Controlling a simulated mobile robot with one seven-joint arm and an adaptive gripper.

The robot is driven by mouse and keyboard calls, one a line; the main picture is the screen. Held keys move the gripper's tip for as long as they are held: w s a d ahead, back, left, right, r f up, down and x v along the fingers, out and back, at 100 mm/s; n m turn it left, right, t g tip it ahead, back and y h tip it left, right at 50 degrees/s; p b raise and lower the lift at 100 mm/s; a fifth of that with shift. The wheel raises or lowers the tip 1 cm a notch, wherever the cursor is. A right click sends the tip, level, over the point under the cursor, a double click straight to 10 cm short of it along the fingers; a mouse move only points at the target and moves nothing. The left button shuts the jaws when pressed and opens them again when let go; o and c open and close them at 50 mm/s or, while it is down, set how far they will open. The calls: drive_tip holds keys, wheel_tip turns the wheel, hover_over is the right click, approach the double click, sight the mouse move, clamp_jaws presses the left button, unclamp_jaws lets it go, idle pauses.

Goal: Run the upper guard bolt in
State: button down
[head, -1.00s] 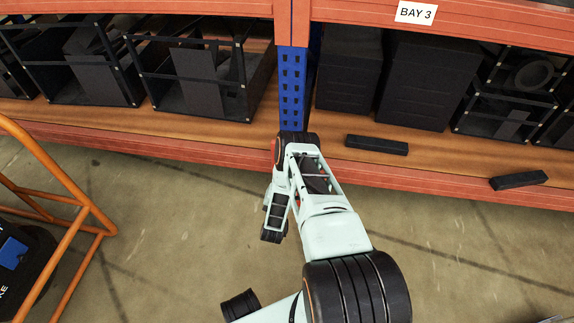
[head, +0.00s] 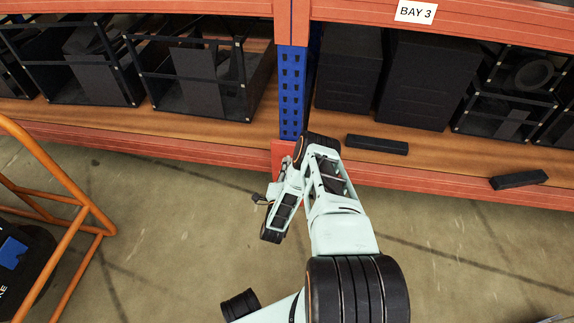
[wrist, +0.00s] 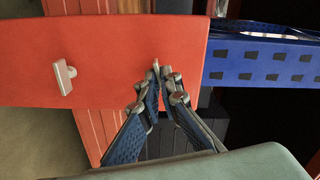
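The red guard plate (wrist: 110,60) fills the upper left of the wrist view. One grey bolt (wrist: 65,77) with a flat handle stands out from the plate at left, clear of my gripper. A second grey bolt, the upper one (wrist: 156,64), shows as a thin piece beside my fingertips, on the side nearer the blue upright. My gripper (wrist: 161,76) has its two fingers drawn close together at this bolt. The fingers hide most of it, so a firm grip cannot be made out. In the head view the plate (head: 281,150) shows partly behind my arm.
The blue perforated upright (head: 292,90) rises above the plate between orange shelf beams. Black boxes (head: 425,80) and open-framed units fill the shelf. Two black bars (head: 377,144) (head: 519,180) lie near its front edge. An orange frame (head: 60,180) stands at left on open floor.

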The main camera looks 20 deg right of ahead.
drive_tip(key=shift+a+f+m+b, duration=0.1)
drive_tip(key=shift+m+b, duration=0.8)
drive_tip(key=shift+m, duration=3.55)
drive_tip(key=shift+a+m+b, duration=0.1)
drive_tip(key=shift+m+b, duration=0.8)
drive_tip(key=shift+m, duration=3.55)
drive_tip(key=c, duration=2.2)
unclamp_jaws()
drive_tip(key=shift+d, duration=0.1)
drive_tip(key=shift+o, duration=0.2)
drive_tip(key=shift+r, duration=0.2)
